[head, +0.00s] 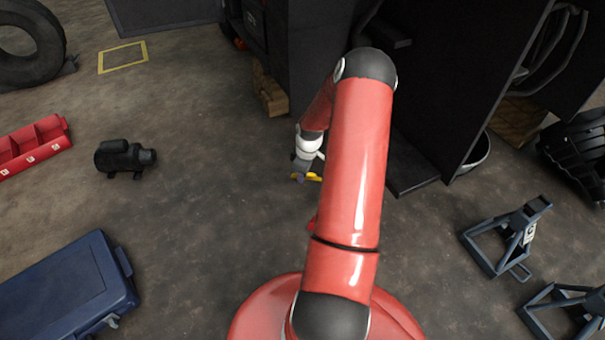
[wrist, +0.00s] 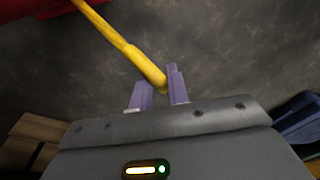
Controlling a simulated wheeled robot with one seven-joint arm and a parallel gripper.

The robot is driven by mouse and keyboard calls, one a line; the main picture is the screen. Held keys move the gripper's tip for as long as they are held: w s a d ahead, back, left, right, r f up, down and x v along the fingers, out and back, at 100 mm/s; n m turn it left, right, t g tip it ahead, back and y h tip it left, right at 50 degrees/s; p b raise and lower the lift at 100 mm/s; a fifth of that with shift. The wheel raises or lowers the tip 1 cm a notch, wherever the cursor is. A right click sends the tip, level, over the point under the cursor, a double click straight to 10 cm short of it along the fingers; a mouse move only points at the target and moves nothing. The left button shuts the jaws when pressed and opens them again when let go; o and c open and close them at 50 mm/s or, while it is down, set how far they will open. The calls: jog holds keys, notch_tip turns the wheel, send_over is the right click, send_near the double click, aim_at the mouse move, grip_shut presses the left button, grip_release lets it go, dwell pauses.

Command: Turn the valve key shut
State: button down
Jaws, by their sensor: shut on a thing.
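The yellow lever, which I take for the valve key (wrist: 125,45), runs from the upper left down to my gripper (wrist: 159,88) in the wrist view. My gripper's two purple fingers are shut on the lever's near end. A small part of the yellow lever (head: 314,177) also shows in the head view, beside my gripper (head: 299,176). My red arm hides the rest of it there. The lever's far end meets a dark red shape at the top left of the wrist view; the valve itself cannot be made out.
The dark forklift body (head: 455,75) stands behind and right of my arm, with wooden blocks (head: 270,92) under it. A black motor (head: 124,157), a red tray (head: 35,145) and a blue case (head: 65,290) lie left. Blue stands (head: 505,240) are right. Floor left of my gripper is clear.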

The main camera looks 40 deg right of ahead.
jog(key=shift+s+a+f+m+t+h+b, duration=0.1)
jog(key=shift+s+m+t+h+b, duration=0.1)
jog(key=shift+m+t+b, duration=0.25)
jog(key=shift+s+a+f+m+t+h+b, duration=0.1)
jog(key=shift+m+t+h+b, duration=0.1)
jog(key=shift+m+t, duration=0.45)
jog(key=shift+m+t+h, duration=0.5)
jog(key=shift+t, duration=0.5)
jog(key=c, duration=1.4)
grip_release()
jog(key=p+v, duration=0.2)
jog(key=v, duration=0.5)
jog(key=shift+s+r, duration=0.15)
jog(key=shift+r, duration=0.2)
jog(key=shift+a, duration=0.1)
